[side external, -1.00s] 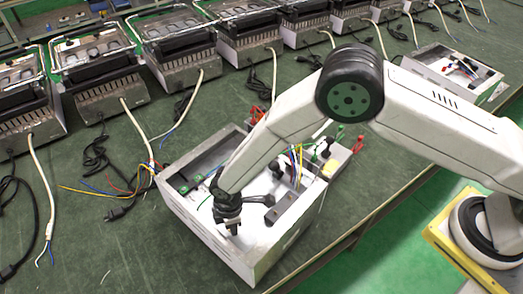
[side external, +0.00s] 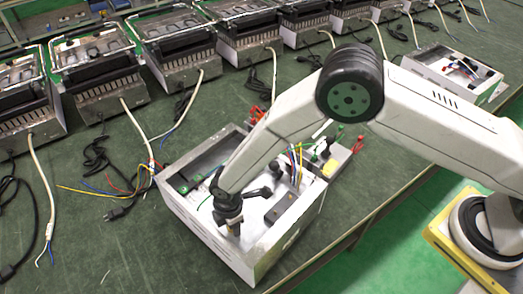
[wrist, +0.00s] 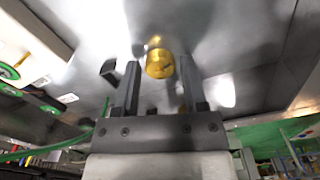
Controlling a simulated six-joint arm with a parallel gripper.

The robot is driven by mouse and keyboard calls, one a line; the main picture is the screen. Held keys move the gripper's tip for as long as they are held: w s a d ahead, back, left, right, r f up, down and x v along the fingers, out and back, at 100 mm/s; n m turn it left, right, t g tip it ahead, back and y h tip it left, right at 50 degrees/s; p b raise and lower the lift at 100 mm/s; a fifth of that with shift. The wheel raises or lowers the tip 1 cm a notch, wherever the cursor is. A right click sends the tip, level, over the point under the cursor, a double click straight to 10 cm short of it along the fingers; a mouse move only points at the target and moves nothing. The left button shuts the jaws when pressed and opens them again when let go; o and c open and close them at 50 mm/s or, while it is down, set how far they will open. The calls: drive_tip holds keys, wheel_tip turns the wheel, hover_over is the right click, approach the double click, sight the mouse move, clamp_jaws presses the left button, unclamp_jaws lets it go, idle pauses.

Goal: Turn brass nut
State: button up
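The brass nut (wrist: 159,63) is a round, gold-coloured piece on the shiny metal inner face of the box, in the wrist view. My gripper (wrist: 158,68) is open, with one dark finger on each side of the nut. A small gap shows between the nut and each finger, so I see no contact. In the side view my gripper (side external: 235,226) points down into the front corner of the white open box (side external: 228,250). A small brownish spot shows at its fingertips, too small to tell apart.
Loose cables (side external: 115,205) lie to the left. A row of heater units (side external: 180,50) lines the back of the green table (side external: 130,250).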

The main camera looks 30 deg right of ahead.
drive_tip(key=shift+o, duration=0.6)
drive_tip(key=shift+r, duration=3.95)
drive_tip(key=shift+w+d+r, duration=0.15)
drive_tip(key=shift+d+r, duration=0.15)
drive_tip(key=shift+d, duration=0.15)
drive_tip(key=d+r+m+t, duration=0.1)
drive_tip(key=d+r+m, duration=0.8)
drive_tip(key=d, duration=0.7)
drive_tip(key=s+d+r+m, duration=0.3)
drive_tip(key=s+d+m, duration=0.1)
drive_tip(key=d, duration=0.3)
drive_tip(key=s+d+r+m+t, duration=0.1)
drive_tip(key=s+d+r+m, duration=0.2)
drive_tip(key=s+d, duration=0.3)
drive_tip(key=shift+s+d+m+t, duration=0.35)
drive_tip(key=shift+s+m, duration=0.2)
drive_tip(key=shift+m, duration=0.25)
